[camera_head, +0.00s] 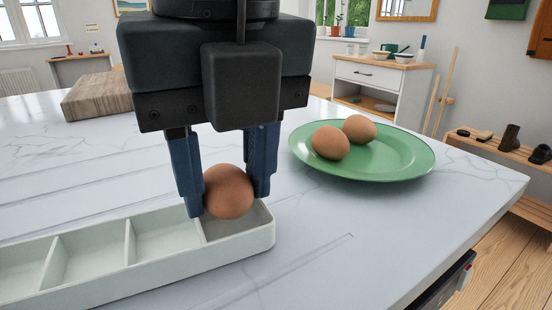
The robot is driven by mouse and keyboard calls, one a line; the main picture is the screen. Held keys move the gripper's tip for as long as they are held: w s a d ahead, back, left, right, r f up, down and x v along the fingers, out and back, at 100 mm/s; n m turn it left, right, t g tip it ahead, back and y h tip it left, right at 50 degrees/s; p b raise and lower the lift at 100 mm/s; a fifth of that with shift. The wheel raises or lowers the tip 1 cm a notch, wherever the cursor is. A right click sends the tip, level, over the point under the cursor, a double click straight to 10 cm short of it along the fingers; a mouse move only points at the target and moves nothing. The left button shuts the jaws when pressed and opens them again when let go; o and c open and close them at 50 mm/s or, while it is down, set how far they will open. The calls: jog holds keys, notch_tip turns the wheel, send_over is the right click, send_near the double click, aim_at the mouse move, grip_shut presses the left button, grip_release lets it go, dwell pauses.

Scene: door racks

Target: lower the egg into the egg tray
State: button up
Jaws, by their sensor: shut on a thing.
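A brown egg (229,191) is held between the two blue fingers of my gripper (228,188). The gripper points down and is shut on the egg. The egg is over the right end compartment of the pale egg tray (190,264), and its lower part covers some of that compartment. I cannot tell whether the egg touches the tray. The other tray compartments in view are empty. The left end of the tray runs out of the picture.
A green plate (392,167) with two brown eggs (331,142) stands to the right of my gripper. A wooden block (97,95) lies at the back left. The white marble counter (440,200) is clear in front of the plate, and its edge runs along the right.

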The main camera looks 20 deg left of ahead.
aim_at(231, 183)
jog(key=shift+f, duration=0.1)
jog(key=o, duration=0.8)
jog(key=shift+c, duration=0.2)
jog(key=r, duration=0.2)
jog(key=r+p, duration=0.1)
jog(key=r, duration=0.2)
jog(key=d+r, duration=0.1)
jog(key=r, duration=0.1)
jog(key=shift+s+r, duration=0.35)
jog(key=shift+s, duration=0.05)
